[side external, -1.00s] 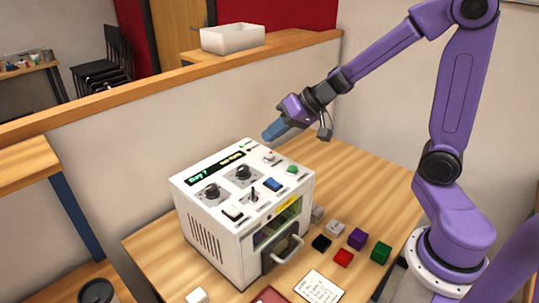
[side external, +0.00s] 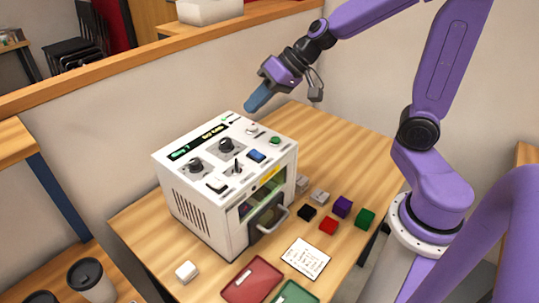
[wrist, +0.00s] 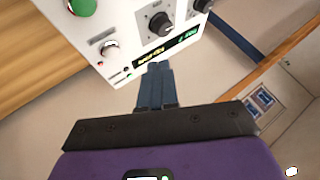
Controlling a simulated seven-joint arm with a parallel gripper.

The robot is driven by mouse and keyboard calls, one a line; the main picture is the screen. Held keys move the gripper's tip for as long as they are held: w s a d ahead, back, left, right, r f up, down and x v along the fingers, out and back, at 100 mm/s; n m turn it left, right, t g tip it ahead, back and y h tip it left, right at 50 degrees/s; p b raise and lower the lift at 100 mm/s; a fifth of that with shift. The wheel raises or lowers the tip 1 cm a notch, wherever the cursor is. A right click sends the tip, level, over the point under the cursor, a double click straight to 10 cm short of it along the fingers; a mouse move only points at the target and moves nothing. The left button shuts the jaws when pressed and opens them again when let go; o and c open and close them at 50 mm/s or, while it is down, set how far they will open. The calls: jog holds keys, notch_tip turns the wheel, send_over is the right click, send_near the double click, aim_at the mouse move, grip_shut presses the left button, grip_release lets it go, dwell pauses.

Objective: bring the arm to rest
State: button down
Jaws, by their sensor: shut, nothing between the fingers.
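My gripper (side external: 250,106) is shut and empty, with its blue fingers pointing down and left. It hangs in the air by the back corner of the white laser marker (side external: 205,215), and appears above the top panel in the side view. In the wrist view the closed fingers (wrist: 155,70) reach toward the panel edge with the lit display (wrist: 168,50). The laser marker has dark knobs (side external: 226,145), a blue switch (side external: 257,156) and a green button (side external: 275,140) on top. Its front window and handle (side external: 272,222) face the lower right.
Several small blocks, including a red one (side external: 328,225) and a green one (side external: 365,218), lie on the wooden table (side external: 340,150) right of the machine. A white card (side external: 305,258), a red tray (side external: 252,280) and a green tray (side external: 295,293) are in front. The table's back right is clear.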

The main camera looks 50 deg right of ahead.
jog(key=s+a+n+g, duration=0.1)
jog(key=s, duration=0.1)
jog(key=s+a+f+n+g, duration=0.1)
jog(key=s, duration=0.2)
jog(key=s+a+n+g, duration=0.1)
jog(key=s+a, duration=0.1)
jog(key=shift+s+a+f+n, duration=0.1)
jog(key=shift+s+f+n, duration=0.15)
jog(key=shift+n, duration=0.05)
jog(key=s+d+f+n+g+h, duration=0.1)
jog(key=s+n, duration=0.3)
jog(key=s, duration=0.4)
jog(key=s+d+f+n+g+h, duration=0.2)
jog(key=s+d+f+n+h, duration=0.1)
jog(key=s, duration=0.6)
jog(key=shift+d+n+h, duration=0.45)
jog(key=shift+n+h, duration=0.35)
jog(key=shift+n, duration=0.3)
